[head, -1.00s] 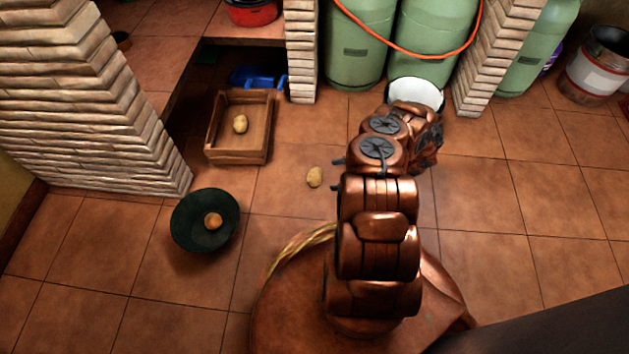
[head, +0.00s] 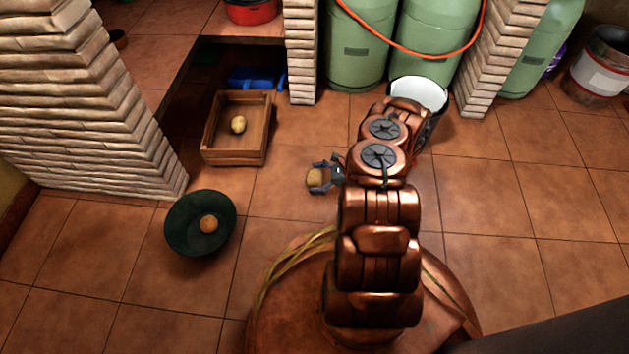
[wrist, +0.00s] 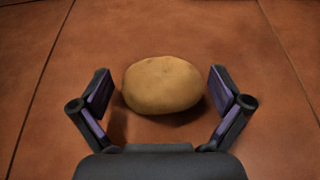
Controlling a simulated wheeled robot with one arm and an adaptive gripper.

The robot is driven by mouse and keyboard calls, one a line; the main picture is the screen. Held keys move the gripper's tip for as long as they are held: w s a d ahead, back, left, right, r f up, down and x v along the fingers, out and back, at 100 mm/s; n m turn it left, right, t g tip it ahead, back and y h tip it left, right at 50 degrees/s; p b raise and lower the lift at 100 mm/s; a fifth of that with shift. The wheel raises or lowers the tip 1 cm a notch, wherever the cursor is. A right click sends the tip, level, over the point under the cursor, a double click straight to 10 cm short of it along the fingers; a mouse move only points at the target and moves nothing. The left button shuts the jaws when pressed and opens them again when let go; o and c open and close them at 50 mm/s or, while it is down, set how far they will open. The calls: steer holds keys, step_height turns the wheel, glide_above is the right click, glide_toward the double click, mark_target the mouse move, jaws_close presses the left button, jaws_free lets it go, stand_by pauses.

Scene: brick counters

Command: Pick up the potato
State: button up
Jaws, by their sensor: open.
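A tan potato (head: 314,179) lies on the tiled floor left of my arm. In the wrist view the potato (wrist: 163,85) sits between the two fingers of my gripper (wrist: 160,92), with a gap on each side. My gripper (head: 321,174) is open and close to the potato in the head view, partly covering its right side. A second potato (head: 238,124) lies in a wooden crate (head: 233,158) further back and left.
A dark green bowl (head: 184,240) with a round orange-brown item (head: 209,223) stands on the floor at left. A white bucket (head: 425,92) is behind my arm. Green gas cylinders (head: 357,45) and brick pillars (head: 302,50) stand at the back. The floor at right is clear.

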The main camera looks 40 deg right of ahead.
mark_target(314, 175)
steer(key=c, duration=1.1)
steer(key=shift+r, duration=0.1)
steer(key=shift+r, duration=0.25)
step_height(314, 175, up, 3)
steer(key=p, duration=0.2)
steer(key=shift+r+p, duration=0.15)
steer(key=shift+p, duration=0.25)
steer(key=s+d+p, duration=0.1)
steer(key=s+p, duration=0.1)
steer(key=s, duration=0.3)
steer(key=s+d+p, duration=0.1)
steer(key=s+p, duration=0.1)
steer(key=s, duration=0.3)
steer(key=s+d+r+p, duration=0.1)
steer(key=s+p, duration=0.1)
steer(key=s, duration=0.3)
steer(key=shift+s+d, duration=0.1)
steer(key=shift+s, duration=0.3)
steer(key=shift+w+r, duration=0.1)
